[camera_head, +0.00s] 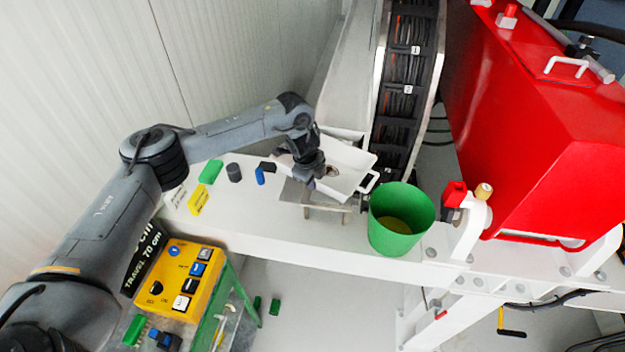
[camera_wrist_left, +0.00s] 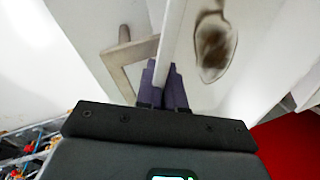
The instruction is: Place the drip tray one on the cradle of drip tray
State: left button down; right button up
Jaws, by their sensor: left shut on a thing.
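The drip tray one (camera_head: 345,161) is a white tray with a handle at its right end and a dark stain inside. My left gripper (camera_head: 318,180) is shut on the tray's near rim. In the left wrist view the gripper's purple fingertips (camera_wrist_left: 163,85) pinch the rim, and the stained tray floor (camera_wrist_left: 225,85) is beside them. The cradle (camera_head: 325,208) is a grey metal stand with legs, partly under the tray; its frame also shows in the left wrist view (camera_wrist_left: 128,60). I cannot tell whether tray and cradle touch. My right gripper is not in view.
A green bucket (camera_head: 401,222) with yellowish contents stands right of the cradle on the white beam (camera_head: 270,230). Small green, yellow and blue blocks lie left on it. A large red machine (camera_head: 535,130) is at right. A yellow control box (camera_head: 180,280) stands below left.

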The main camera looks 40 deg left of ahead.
pick_arm(q)
jog(key=c, duration=1.3)
grip_release()
jog(key=shift+o, duration=0.2)
jog(key=shift+r, duration=0.1)
jog(key=shift+r, duration=0.6)
jog(key=p+v, duration=0.2)
jog(key=v, duration=0.9)
jog(key=shift+s, duration=0.1)
